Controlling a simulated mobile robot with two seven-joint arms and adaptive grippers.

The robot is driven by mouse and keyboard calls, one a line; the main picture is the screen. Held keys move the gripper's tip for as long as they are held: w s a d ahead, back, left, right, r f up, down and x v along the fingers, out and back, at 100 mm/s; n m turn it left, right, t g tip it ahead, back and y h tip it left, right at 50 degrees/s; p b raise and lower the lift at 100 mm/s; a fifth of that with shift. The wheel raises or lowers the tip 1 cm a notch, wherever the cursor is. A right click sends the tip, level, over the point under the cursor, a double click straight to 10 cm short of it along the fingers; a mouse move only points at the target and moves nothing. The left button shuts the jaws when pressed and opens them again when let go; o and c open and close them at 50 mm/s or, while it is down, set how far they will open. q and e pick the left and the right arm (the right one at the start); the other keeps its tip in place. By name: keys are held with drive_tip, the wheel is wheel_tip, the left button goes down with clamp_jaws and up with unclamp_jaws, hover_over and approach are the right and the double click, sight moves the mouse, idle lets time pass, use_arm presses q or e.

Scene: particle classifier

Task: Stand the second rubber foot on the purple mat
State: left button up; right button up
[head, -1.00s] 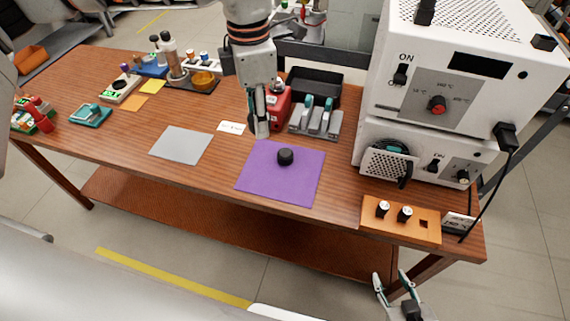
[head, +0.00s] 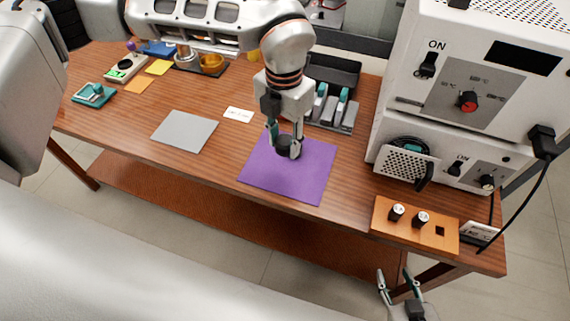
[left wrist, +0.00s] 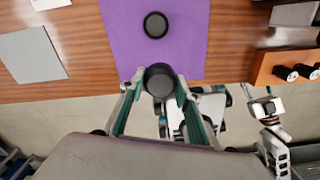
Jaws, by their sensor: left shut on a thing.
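The purple mat (head: 310,180) lies near the table's front edge. One black round rubber foot (left wrist: 155,25) stands on the mat in the left wrist view. My left gripper (head: 286,153) is over the back part of the mat. It is shut on a second black rubber foot (left wrist: 159,82), held between its fingertips and nearer the wrist camera than the standing one. In the head view the gripper covers the area of the standing foot, so the two feet cannot be told apart there. My right gripper (head: 394,275) is open and empty, low in front of the table.
A grey mat (head: 185,131) and a white card (head: 238,115) lie left of the purple mat. A grey rack (head: 340,115) with teal-topped items stands behind it. The white machine (head: 400,170) and orange panel (head: 410,235) with knobs are at right. The purple mat's front part is clear.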

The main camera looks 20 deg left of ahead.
use_arm(q)
hover_over(285, 173)
wheel_tip(285, 173, down, 5)
drive_tip(key=shift+f, duration=0.4)
drive_tip(key=shift+f+b, duration=0.35)
drive_tip(key=shift+f, duration=1.65)
drive_tip(key=shift+f, duration=0.1)
drive_tip(key=o, duration=1.1)
